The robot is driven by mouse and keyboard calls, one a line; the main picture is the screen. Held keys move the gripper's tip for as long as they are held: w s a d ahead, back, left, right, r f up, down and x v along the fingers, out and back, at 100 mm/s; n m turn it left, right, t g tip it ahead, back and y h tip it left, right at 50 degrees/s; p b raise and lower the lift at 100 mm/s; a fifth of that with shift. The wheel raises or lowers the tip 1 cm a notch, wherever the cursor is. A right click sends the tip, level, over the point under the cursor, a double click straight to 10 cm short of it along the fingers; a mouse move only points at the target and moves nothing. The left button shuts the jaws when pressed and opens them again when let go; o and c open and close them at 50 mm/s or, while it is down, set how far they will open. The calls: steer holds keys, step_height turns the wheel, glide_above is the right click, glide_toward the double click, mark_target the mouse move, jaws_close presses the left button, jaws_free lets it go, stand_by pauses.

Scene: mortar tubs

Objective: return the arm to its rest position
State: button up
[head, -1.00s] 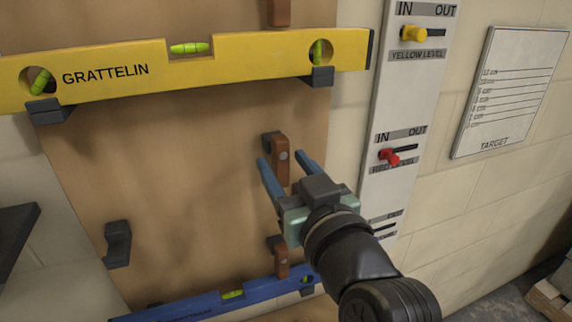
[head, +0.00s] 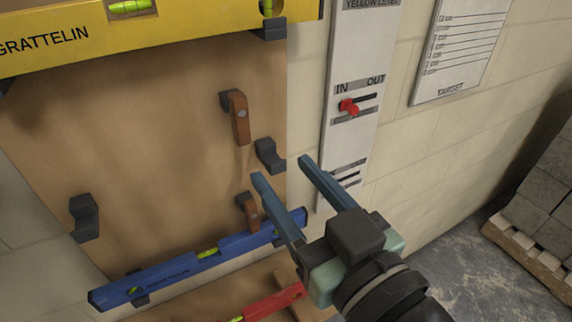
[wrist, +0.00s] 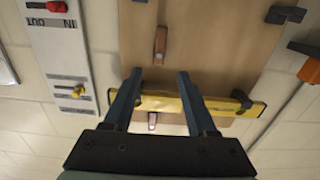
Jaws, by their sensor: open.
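My gripper (head: 281,169) is in the lower middle of the head view, its two blue fingers spread with nothing between them. It stands in front of the board's right edge, between the blue level and the slider panel. In the wrist view my gripper (wrist: 160,71) is also open and empty, with its fingers pointing up the picture. The dark wrist and part of my arm show at the lower right of the head view; the rest of the arm is out of view.
A brown board (head: 150,130) carries a yellow level (head: 180,28), a blue level (head: 180,272) and empty dark hooks (head: 85,218). A red level (head: 272,303) shows below. Right are a slider panel (head: 350,130), a target sheet (head: 463,45) and stacked blocks (head: 540,175) on a pallet.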

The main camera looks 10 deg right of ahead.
steer(key=shift+r, duration=0.1)
stand_by(0.3)
steer(key=w+a+r+m+t+h+p, duration=0.1)
steer(key=w+r+t+p, duration=0.1)
steer(key=r, duration=0.7)
steer(key=w+a+r+m+t+h+p, duration=0.1)
steer(key=r+t+h+p, duration=0.15)
steer(key=r, duration=0.65)
steer(key=s+a+r+m+t+h+p, duration=0.1)
steer(key=s+a+r+t, duration=0.1)
steer(key=r, duration=0.6)
steer(key=s+a+r+t+h+p, duration=0.1)
steer(key=s+r+t+p, duration=0.1)
steer(key=r, duration=0.6)
steer(key=shift+s+a+r+m+t, duration=0.4)
steer(key=shift+s+t, duration=0.1)
steer(key=shift+t, duration=0.35)
steer(key=shift+f, duration=0.15)
